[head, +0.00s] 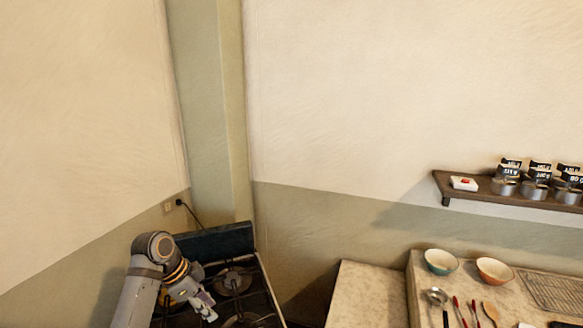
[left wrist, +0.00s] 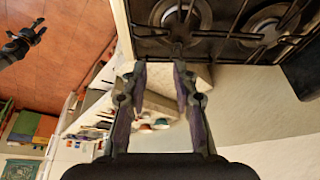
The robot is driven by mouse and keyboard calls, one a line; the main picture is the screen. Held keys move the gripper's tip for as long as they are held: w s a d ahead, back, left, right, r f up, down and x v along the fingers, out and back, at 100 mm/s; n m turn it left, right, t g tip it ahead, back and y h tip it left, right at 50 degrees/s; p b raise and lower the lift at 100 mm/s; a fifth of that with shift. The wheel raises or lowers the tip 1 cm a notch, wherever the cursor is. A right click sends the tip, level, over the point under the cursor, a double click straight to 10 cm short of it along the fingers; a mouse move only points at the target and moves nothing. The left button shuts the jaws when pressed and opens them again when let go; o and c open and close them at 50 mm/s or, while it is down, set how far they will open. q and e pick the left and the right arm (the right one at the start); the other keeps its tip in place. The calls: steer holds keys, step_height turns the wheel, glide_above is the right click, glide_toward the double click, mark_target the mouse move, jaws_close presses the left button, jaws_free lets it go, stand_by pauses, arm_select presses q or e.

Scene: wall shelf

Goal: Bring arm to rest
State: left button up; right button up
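My left arm comes in at the lower left of the head view, bent over the stove. My left gripper (head: 205,305) is at the end of it, above the burners near the bottom edge. In the left wrist view the left gripper (left wrist: 157,72) has its two fingers apart with nothing between them. The right arm does not show in the head view.
The black stove (head: 235,285) stands in the corner by the walls. A counter (head: 375,290) at right holds two bowls (head: 441,261) (head: 494,271), utensils (head: 490,312) and a wire rack (head: 553,290). A wall shelf (head: 470,197) above bears several cans (head: 505,187) and a small white item (head: 464,184).

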arm_select(q)
steer(key=s+f+n+y, duration=0.2)
steer(key=s+f+n, duration=0.25)
steer(key=f, duration=0.55)
arm_select(e)
steer(key=w+a, duration=0.2)
steer(key=w, duration=0.4)
arm_select(q)
steer(key=s+a+f+n+t+y, duration=0.15)
steer(key=s+n, duration=0.25)
steer(key=s, duration=0.6)
steer(key=s+a+f+n+y, duration=0.15)
steer(key=s+n, duration=0.25)
steer(key=s, duration=0.5)
step_height(320, 180, down, 30)
steer(key=s+a+b, duration=0.2)
steer(key=a+b, duration=0.1)
steer(key=b, duration=0.2)
steer(key=s+a+f+g+b, duration=0.1)
steer(key=s+f+b, duration=0.4)
steer(key=s+f, duration=1.3)
step_height(320, 180, down, 4)
steer(key=shift+s+f+g, duration=0.15)
steer(key=shift+s+g, duration=0.15)
steer(key=shift+g, duration=0.25)
arm_select(e)
step_height(320, 180, down, 10)
steer(key=s, duration=0.2)
steer(key=shift+s+d, duration=0.3)
steer(key=shift+d, duration=0.05)
